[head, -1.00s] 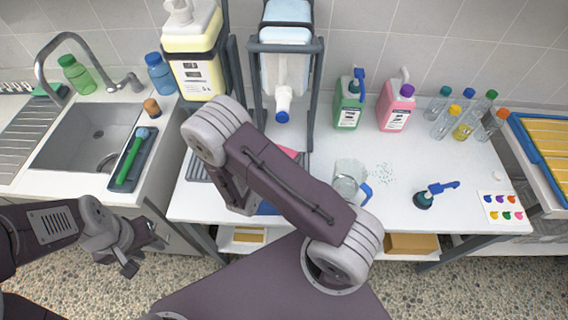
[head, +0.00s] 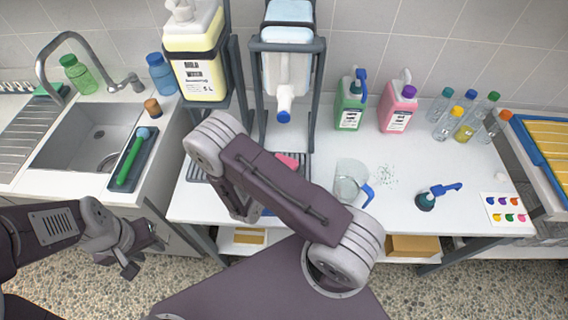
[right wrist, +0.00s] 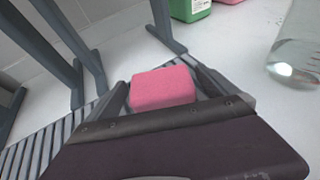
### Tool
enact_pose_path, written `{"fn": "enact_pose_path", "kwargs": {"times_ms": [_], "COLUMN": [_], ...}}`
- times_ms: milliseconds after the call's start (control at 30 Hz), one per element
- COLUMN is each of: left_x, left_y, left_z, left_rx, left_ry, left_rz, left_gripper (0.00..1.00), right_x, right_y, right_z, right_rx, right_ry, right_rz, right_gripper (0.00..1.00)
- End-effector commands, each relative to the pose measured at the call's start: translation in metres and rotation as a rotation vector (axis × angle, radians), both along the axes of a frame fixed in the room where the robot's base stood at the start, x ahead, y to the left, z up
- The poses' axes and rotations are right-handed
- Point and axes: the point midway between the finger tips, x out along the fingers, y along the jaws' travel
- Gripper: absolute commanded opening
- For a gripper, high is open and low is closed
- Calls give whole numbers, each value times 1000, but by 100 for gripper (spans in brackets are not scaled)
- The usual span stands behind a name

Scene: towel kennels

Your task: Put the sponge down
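The pink sponge (right wrist: 163,88) lies between the two fingers of my right gripper (right wrist: 163,92) in the right wrist view. A narrow gap shows on each side of it, so the gripper looks open around it. In the head view only part of the sponge (head: 288,161) shows behind my right arm, which hides the right gripper. The sponge is at the slatted grey drain tray (right wrist: 48,142); its underside is hidden, so contact is unclear. My left gripper (head: 143,250) is open and empty, low at the left, in front of the counter.
A clear jug (head: 350,180) stands right of the sponge. A dispenser stand (head: 316,95) rises behind it. Green (head: 349,112) and pink (head: 397,116) bottles stand at the back.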

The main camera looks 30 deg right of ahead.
Motion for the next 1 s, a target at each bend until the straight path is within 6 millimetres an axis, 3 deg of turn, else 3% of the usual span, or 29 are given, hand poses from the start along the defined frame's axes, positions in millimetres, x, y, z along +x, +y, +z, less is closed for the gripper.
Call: {"fn": "enact_pose_path", "kwargs": {"times_ms": [233,700,1000], "left_x": [0,0,0], "left_y": [0,0,0], "left_z": [3,5,5], "left_rx": [0,0,0], "left_ry": [0,0,0], "left_rz": [0,0,0], "left_gripper": [36,36,36], "right_x": [-4,-57,-67], "right_y": [7,81,87], "right_z": [7,45,51], "right_rx": [0,2,9], "right_ry": [0,-2,-1], "right_rz": [4,4,-22], "right_gripper": [98,98,98]}}
